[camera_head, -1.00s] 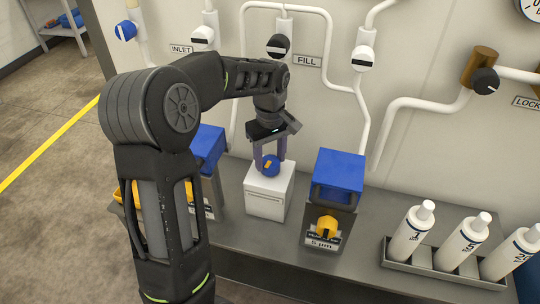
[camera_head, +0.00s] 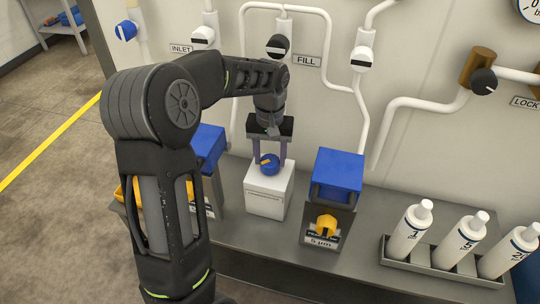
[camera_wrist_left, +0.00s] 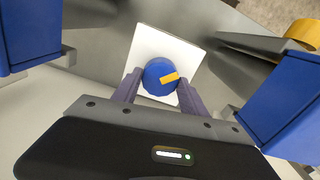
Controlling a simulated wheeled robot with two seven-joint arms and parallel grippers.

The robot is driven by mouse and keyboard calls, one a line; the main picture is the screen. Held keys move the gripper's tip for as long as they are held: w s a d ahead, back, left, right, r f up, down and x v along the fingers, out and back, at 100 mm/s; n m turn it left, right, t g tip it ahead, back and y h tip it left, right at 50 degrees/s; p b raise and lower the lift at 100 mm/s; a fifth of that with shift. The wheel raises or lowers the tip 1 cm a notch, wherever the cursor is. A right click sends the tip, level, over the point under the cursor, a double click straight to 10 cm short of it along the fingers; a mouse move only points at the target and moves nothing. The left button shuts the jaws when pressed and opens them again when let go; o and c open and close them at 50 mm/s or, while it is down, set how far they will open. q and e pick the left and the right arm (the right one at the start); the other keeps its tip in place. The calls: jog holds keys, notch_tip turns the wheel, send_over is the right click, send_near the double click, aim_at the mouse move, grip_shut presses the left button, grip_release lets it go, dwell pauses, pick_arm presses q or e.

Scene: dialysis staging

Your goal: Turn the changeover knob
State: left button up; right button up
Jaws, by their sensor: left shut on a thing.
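The changeover knob is a round blue knob (camera_head: 269,163) with a yellow pointer mark, on top of a small white box (camera_head: 266,204) on the grey bench. My left gripper (camera_head: 269,163) points down over the box, with one finger on each side of the knob, and is shut on it. The white box (camera_wrist_left: 186,55) shows beneath. My right gripper is not in view.
Blue-topped units stand left (camera_head: 208,142) and right (camera_head: 339,172) of the white box, close to the fingers. The right one has a yellow knob (camera_head: 326,225). White bottles stand in a grey rack (camera_head: 440,268) further right. Pipes and valves cover the wall behind.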

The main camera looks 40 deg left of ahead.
aim_at(270, 160)
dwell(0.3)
pick_arm(q)
jog(key=o, duration=1.4)
jog(key=shift+c, duration=0.2)
notch_tip(270, 160, up, 8)
jog(key=shift+f, duration=0.1)
